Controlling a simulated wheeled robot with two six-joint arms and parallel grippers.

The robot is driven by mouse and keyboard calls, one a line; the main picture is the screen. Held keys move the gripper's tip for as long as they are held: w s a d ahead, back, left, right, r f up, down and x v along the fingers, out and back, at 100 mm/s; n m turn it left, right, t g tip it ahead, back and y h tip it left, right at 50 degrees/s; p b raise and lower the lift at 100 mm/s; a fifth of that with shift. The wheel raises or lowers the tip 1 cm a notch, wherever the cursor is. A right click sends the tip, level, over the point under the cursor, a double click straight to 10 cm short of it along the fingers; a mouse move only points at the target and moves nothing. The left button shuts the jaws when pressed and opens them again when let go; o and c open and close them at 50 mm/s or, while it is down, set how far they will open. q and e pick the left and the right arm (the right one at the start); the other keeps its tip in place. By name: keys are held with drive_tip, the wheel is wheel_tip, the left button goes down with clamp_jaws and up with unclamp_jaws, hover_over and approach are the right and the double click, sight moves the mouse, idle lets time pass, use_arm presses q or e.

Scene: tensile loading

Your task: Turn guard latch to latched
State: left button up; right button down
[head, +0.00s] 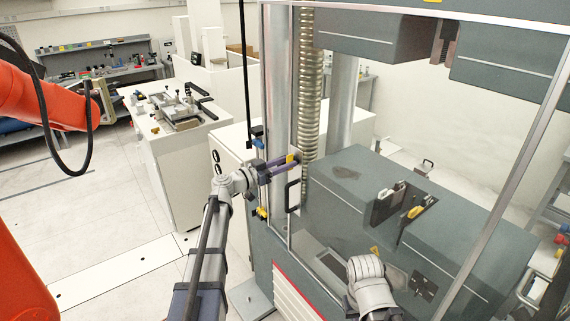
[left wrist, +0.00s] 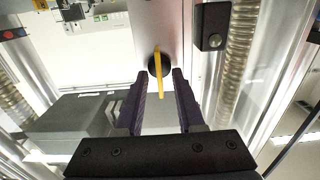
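The guard latch (left wrist: 159,84) is a yellow bar on a round black base, fixed to a pale metal plate in the left wrist view. The bar stands nearly upright in that picture. My left gripper (left wrist: 160,76) is open, with its two purple fingers on either side of the bar and a visible gap to each. In the head view, the left gripper (head: 284,165) reaches the guard frame from the left, and a small yellow part of the latch (head: 291,158) shows at its fingertips. My right gripper is not in view; only a wrist joint of mine shows at the bottom.
The clear guard door has a black pull handle (head: 293,196) just below the latch. Behind it are the ball screw (head: 308,90) and the grey machine bed (head: 350,175). A white bench (head: 170,165) with fixtures stands at left, with open floor before it.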

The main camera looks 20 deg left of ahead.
use_arm(q)
clamp_jaws()
idle(0.6)
